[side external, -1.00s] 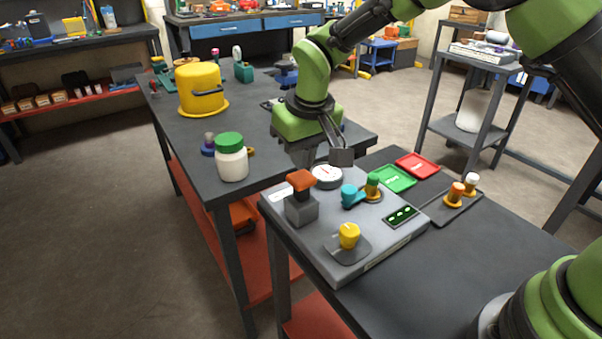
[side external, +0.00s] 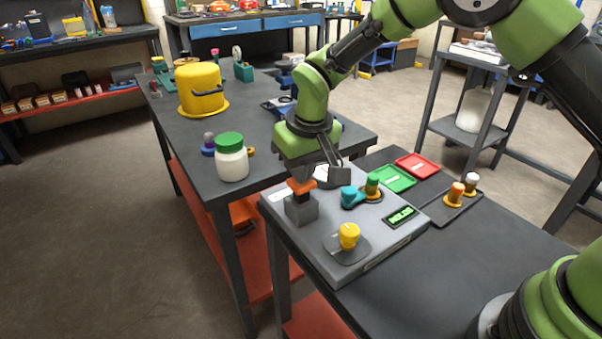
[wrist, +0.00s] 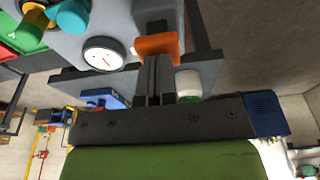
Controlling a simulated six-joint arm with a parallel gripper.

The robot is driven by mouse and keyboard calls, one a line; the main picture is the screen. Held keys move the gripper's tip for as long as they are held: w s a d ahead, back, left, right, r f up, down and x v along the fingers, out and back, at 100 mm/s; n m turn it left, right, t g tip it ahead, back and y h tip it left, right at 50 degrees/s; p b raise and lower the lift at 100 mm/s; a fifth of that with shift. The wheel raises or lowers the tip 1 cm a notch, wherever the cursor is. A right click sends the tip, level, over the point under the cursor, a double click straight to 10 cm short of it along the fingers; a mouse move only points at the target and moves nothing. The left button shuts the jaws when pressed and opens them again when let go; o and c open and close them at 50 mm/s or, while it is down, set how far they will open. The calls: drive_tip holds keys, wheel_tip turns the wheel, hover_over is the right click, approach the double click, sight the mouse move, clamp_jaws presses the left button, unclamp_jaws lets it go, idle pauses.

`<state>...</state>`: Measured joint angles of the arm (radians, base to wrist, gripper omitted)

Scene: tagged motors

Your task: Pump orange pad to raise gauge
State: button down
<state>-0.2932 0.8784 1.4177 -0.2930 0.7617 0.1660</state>
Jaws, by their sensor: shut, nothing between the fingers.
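The orange pad (side external: 307,184) sits on a dark stem above a grey block (side external: 301,210) at the left of the grey panel. My gripper (side external: 299,183) is shut and empty, its fingertips down at the pad's top, seemingly touching it. In the wrist view the shut fingers (wrist: 154,62) point at the orange pad (wrist: 158,46), hiding part of it. The round white gauge (side external: 325,175) is partly hidden by my gripper in the side view. The gauge (wrist: 104,56) shows clearly in the wrist view, with a red needle.
The panel also carries a teal handle (side external: 349,196), a yellow knob (side external: 348,236) and a display (side external: 401,216) with green text too small to read. Green (side external: 393,179) and red (side external: 417,165) trays lie behind. A white jar (side external: 231,160) stands on the left bench.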

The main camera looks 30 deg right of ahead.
drive_tip(key=shift+f, duration=0.7)
drive_tip(key=shift+r, duration=2.1)
drive_tip(key=shift+f, duration=2.05)
drive_tip(key=shift+r, duration=2.1)
drive_tip(key=shift+r, duration=3)
